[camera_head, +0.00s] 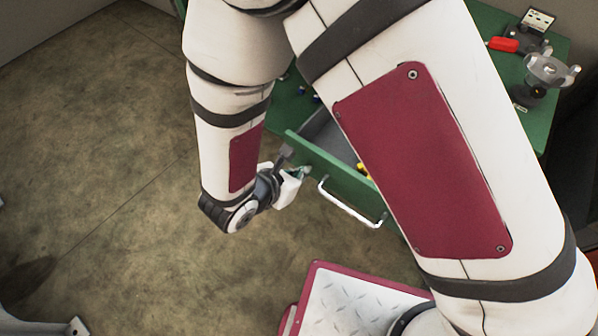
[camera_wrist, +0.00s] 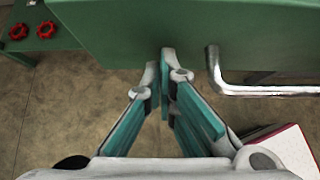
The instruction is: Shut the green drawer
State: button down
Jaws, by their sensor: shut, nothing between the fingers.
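The green drawer (camera_head: 335,170) stands open below the green bench, with its grey inside partly showing in the head view. It has a silver bar handle (camera_head: 350,205) on its front. In the wrist view the green drawer front (camera_wrist: 180,30) fills the top, with the handle (camera_wrist: 262,90) to the right. My gripper (camera_wrist: 166,68) is shut and empty, its fingertips at the lower edge of the drawer front, left of the handle. I cannot tell if they touch it. In the head view my gripper is at the drawer's left end, partly hidden by my wrist.
The green bench (camera_head: 548,130) carries a red object (camera_head: 503,44) and a grey metal device (camera_head: 548,72). Red knobs (camera_wrist: 46,29) show at the wrist view's upper left. The floor (camera_head: 110,150) at left is clear.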

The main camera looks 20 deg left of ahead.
jog(key=w+d+b, duration=0.2)
jog(key=w+d, duration=0.1)
jog(key=w, duration=0.6)
jog(key=w+d+b, duration=0.3)
jog(key=w, duration=0.6)
jog(key=w+d+b, duration=0.3)
jog(key=w+d, duration=0.1)
jog(key=w, duration=0.5)
jog(key=shift+w, duration=0.15)
jog(key=shift+w+d+r, duration=0.1)
jog(key=shift+w, duration=0.25)
jog(key=shift+w, duration=0.1)
